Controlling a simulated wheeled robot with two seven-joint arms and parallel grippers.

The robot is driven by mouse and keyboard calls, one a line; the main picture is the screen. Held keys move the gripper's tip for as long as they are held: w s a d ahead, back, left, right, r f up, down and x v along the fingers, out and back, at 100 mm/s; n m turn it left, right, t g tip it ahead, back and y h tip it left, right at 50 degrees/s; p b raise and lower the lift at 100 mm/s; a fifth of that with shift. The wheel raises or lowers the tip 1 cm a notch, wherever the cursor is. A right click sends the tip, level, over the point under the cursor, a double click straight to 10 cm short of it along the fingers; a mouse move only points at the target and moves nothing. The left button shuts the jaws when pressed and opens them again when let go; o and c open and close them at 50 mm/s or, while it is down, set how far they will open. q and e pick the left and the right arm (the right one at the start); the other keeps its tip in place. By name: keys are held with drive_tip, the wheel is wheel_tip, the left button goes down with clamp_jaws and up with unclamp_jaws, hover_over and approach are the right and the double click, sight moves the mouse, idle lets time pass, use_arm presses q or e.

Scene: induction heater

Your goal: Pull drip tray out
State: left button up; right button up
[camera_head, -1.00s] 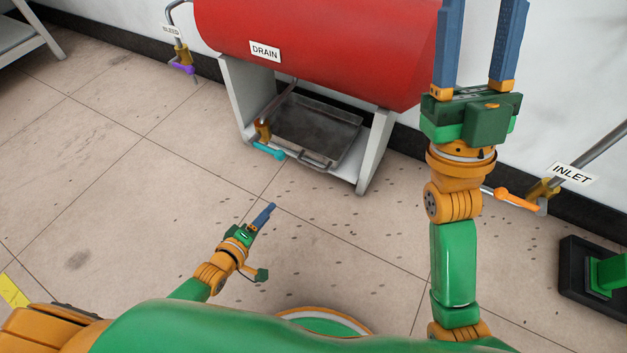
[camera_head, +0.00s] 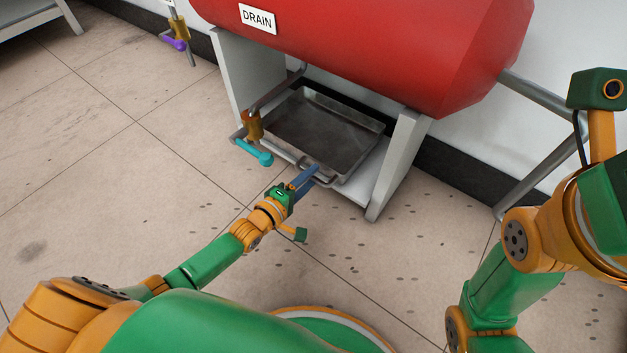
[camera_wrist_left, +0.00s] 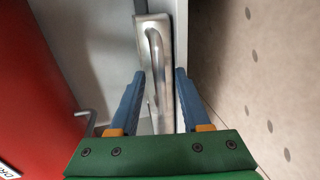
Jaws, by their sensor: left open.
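The drip tray (camera_head: 325,132) is a dark grey metal pan lying on the shelf under the red tank. Its bar handle (camera_head: 322,181) is on the front side. My left gripper (camera_head: 308,174) is at the handle, its blue fingers reaching to it. In the left wrist view the handle (camera_wrist_left: 157,65) is a curved metal bar, and the open fingers (camera_wrist_left: 160,95) stand on either side of it. I cannot tell whether they touch it. My right arm is raised at the right of the head view, with its fingers out of the picture.
The red tank (camera_head: 370,45) hangs above the tray between white side supports (camera_head: 395,165). A drain valve with a cyan lever (camera_head: 254,153) sits just left of the handle. The tiled floor (camera_head: 130,180) in front is mostly clear.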

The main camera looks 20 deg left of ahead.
use_arm(q)
drive_tip(key=shift+w+d+f, duration=0.1)
drive_tip(key=shift+w+d, duration=0.05)
drive_tip(key=shift+w, duration=0.3)
drive_tip(key=shift+c, duration=0.3)
clamp_jaws()
idle(0.9)
